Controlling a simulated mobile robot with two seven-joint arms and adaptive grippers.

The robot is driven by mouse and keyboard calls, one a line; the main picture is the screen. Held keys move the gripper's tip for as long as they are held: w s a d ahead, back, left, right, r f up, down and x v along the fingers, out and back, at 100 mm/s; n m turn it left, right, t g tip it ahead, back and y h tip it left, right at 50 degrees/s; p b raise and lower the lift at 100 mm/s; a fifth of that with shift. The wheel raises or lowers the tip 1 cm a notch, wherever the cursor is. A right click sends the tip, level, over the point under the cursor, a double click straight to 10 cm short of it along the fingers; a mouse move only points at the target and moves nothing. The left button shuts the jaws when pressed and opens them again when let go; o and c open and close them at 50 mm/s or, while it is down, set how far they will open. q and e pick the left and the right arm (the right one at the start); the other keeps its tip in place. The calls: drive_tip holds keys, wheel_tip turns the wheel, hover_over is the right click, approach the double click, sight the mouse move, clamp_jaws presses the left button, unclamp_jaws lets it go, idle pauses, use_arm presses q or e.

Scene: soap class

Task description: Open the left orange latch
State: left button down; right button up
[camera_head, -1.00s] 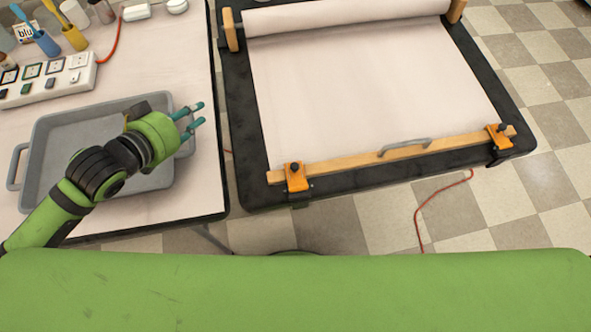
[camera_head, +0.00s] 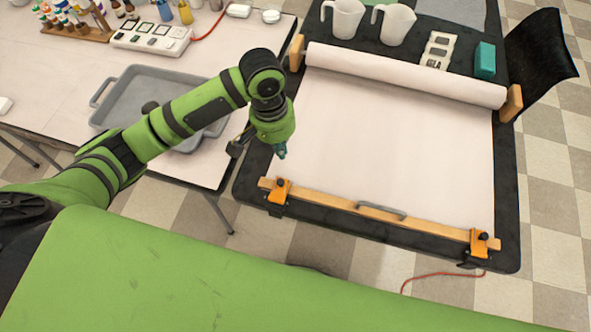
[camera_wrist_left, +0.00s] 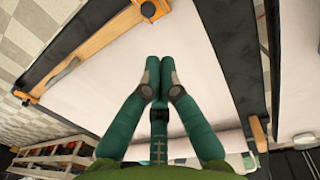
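The left orange latch (camera_head: 279,190) sits at the left end of the wooden bar (camera_head: 340,203) along the near edge of a paper-covered black table. It also shows at the top edge of the left wrist view (camera_wrist_left: 152,10). My left gripper (camera_head: 281,152) hangs above the paper's left edge, just behind this latch and apart from it. In the left wrist view its two green fingertips (camera_wrist_left: 160,70) are together with nothing between them. A second orange latch (camera_head: 480,242) is at the bar's right end. My right gripper is not in view.
A grey metal handle (camera_head: 381,211) stands on the bar between the latches. A paper roll (camera_head: 400,75) lies across the far side. A side table at left holds a grey tray (camera_head: 120,97). A red cable (camera_head: 430,276) lies on the floor.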

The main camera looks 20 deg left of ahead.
sight(280, 189)
use_arm(q)
drive_tip(key=f, duration=0.6)
drive_tip(key=s+f, duration=0.1)
drive_tip(key=f, duration=0.2)
drive_tip(key=shift+d+f, duration=0.2)
drive_tip(key=shift+d, duration=0.05)
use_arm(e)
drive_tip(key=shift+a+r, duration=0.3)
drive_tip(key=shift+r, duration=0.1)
use_arm(q)
drive_tip(key=shift+w, duration=0.1)
